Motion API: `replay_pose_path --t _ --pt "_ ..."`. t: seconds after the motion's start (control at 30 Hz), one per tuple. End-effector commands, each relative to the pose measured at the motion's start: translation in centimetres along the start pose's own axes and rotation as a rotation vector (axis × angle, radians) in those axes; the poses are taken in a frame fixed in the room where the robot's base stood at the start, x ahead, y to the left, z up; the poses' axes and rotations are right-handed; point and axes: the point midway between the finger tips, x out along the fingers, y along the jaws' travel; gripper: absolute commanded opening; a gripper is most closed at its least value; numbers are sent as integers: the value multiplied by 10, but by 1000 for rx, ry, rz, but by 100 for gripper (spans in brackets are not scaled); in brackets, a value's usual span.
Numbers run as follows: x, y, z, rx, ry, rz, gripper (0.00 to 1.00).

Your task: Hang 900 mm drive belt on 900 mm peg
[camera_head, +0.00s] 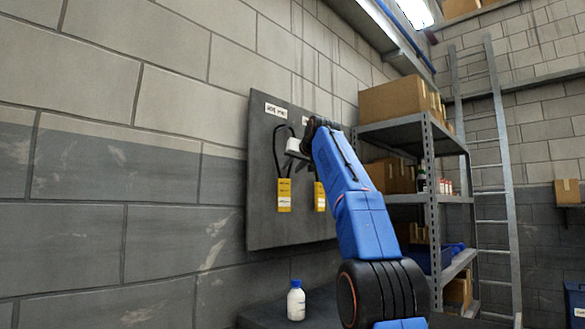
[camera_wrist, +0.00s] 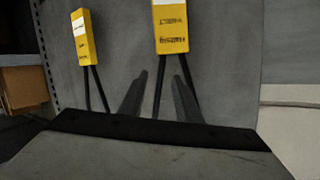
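A black looped drive belt (camera_head: 276,160) with a yellow tag (camera_head: 284,195) hangs on the grey board, below a white label (camera_head: 276,111) too small to read surely. My gripper (camera_head: 294,160) is at this belt's upper part; the arm hides some of it. The wrist view appears upside down. There the belt's strands (camera_wrist: 157,88) run from its tag (camera_wrist: 171,27) toward my gripper (camera_wrist: 159,97), whose fingers stand apart. One strand passes between the fingers; the other overlaps the right finger. A second belt (camera_wrist: 97,90) with a yellow tag (camera_head: 320,196) hangs beside it. The pegs are hidden.
The grey board (camera_head: 262,228) is fixed to a block wall. A white bottle with a blue cap (camera_head: 296,301) stands on the dark bench (camera_head: 262,317) below. A metal shelf (camera_head: 433,190) with boxes (camera_head: 395,99) stands close right of my arm, with a ladder (camera_head: 507,190) behind.

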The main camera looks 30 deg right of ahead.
Motion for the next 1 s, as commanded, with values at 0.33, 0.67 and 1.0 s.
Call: replay_pose_path --t 0.33,0.67,1.0 --pt "-3 0 0 0 -1 0 30" --pt "-42 0 -1 1 2 0 30" --pt "-102 0 0 0 1 1 30"
